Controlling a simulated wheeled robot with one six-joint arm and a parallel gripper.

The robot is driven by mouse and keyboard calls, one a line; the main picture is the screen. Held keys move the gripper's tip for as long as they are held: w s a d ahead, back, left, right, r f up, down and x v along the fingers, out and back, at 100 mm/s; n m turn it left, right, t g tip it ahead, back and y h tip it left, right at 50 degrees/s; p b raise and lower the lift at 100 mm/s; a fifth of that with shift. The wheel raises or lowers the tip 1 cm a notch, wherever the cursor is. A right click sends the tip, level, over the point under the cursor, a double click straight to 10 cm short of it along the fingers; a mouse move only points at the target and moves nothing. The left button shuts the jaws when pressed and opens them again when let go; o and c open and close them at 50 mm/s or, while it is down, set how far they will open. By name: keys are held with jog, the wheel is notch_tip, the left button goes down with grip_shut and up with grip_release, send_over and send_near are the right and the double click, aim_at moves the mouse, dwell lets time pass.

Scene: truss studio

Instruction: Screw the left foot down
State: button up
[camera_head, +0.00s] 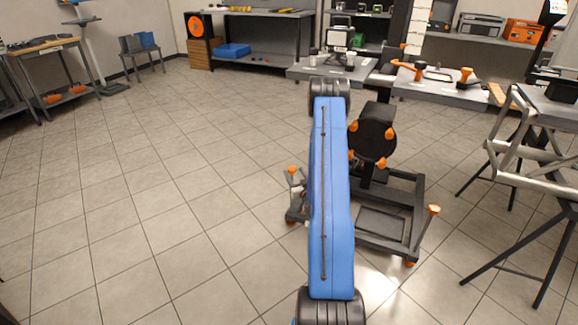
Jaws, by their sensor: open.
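A dark machine (372,130) with a round black disc and several orange knobs stands on a low grey floor frame (416,196). The left foot (291,171) has an orange knob on a short upright at the frame's left side, with orange low down near the floor. My gripper (298,182) seems to be the pale grey part beside that knob, with its jaws open. My blue arm link hides most of it, and whether it touches the knob cannot be told. The right foot (434,210) has an orange knob on a slanted post.
Open tiled floor lies to the left. A grey folding stand (530,150) with splayed legs is at the right. Behind the machine is a grey bench (440,93) with orange tools. A shelf bench (262,40) stands at the back.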

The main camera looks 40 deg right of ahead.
jog(key=x, duration=0.8)
jog(key=shift+w+d, duration=0.1)
jog(key=c, duration=1)
jog(key=shift+c, duration=0.2)
